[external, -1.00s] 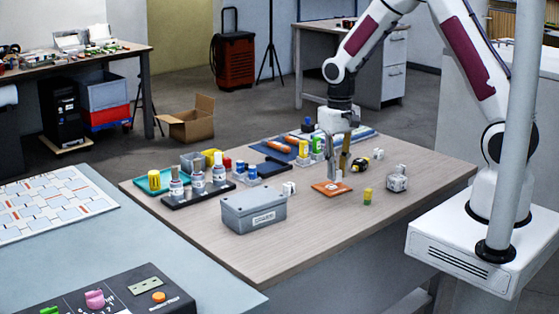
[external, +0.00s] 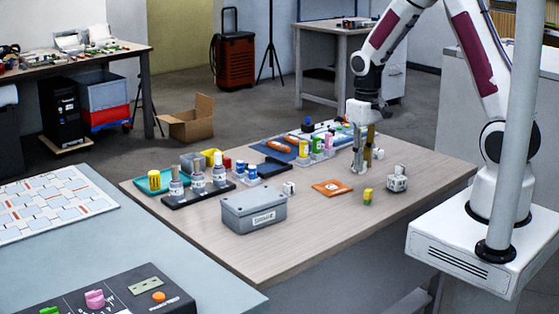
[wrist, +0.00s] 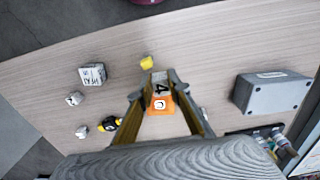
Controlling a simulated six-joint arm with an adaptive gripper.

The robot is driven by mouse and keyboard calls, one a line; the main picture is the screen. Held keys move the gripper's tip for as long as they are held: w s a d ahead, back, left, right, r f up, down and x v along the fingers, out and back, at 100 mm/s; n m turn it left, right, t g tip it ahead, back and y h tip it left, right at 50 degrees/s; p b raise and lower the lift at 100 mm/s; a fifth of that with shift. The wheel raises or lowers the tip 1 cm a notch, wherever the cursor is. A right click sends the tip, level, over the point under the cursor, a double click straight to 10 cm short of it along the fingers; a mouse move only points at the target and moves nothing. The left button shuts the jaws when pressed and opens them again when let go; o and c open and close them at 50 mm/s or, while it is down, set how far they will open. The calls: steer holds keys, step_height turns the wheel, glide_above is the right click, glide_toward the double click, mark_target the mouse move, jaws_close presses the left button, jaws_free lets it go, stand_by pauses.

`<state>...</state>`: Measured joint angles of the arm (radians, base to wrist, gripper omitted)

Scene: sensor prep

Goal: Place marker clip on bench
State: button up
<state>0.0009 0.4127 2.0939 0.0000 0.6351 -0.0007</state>
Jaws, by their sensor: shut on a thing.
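My gripper (external: 360,170) is above the wooden bench (external: 285,255), to the right of the orange square plate. In the external view the clip is too small to make out between the fingers. The orange plate (external: 325,187) lies flat on the bench with a white ring mark; it also shows in the wrist view (wrist: 160,110), beyond the fingers.
A yellow-green block (external: 368,196) and a white marked cube (external: 397,181) stand right of the plate. A grey box (external: 253,212) stands left, with a bottle rack (external: 198,191) behind it. A yellow-black tape measure (wrist: 112,122) lies near the gripper. The bench front is clear.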

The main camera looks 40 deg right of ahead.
steer(key=shift+d+f, duration=0.1)
stand_by(0.3)
steer(key=shift+s+d+f, duration=0.15)
steer(key=shift+d+f, duration=0.1)
steer(key=shift+f, duration=0.25)
steer(key=shift+w+d+f, duration=0.2)
steer(key=shift+w+f, duration=0.05)
steer(key=shift+m, duration=0.4)
steer(key=w+d+f, duration=0.1)
steer(key=w, duration=0.3)
steer(key=w+d+f, duration=0.1)
steer(key=w+d, duration=0.1)
steer(key=w, duration=0.3)
steer(key=w+d+f, duration=0.1)
steer(key=w+d, duration=0.1)
steer(key=w, duration=0.2)
steer(key=shift+w+d+f, duration=0.15)
steer(key=shift+w+d, duration=0.05)
steer(key=w+d+r, duration=0.1)
steer(key=w+r, duration=0.1)
steer(key=w, duration=0.3)
steer(key=shift+d+r+n, duration=0.25)
steer(key=shift+r+n, duration=0.1)
steer(key=shift+n, duration=0.05)
steer(key=shift+w+f, duration=0.1)
steer(key=shift+f, duration=0.05)
steer(key=shift+f, duration=1.85)
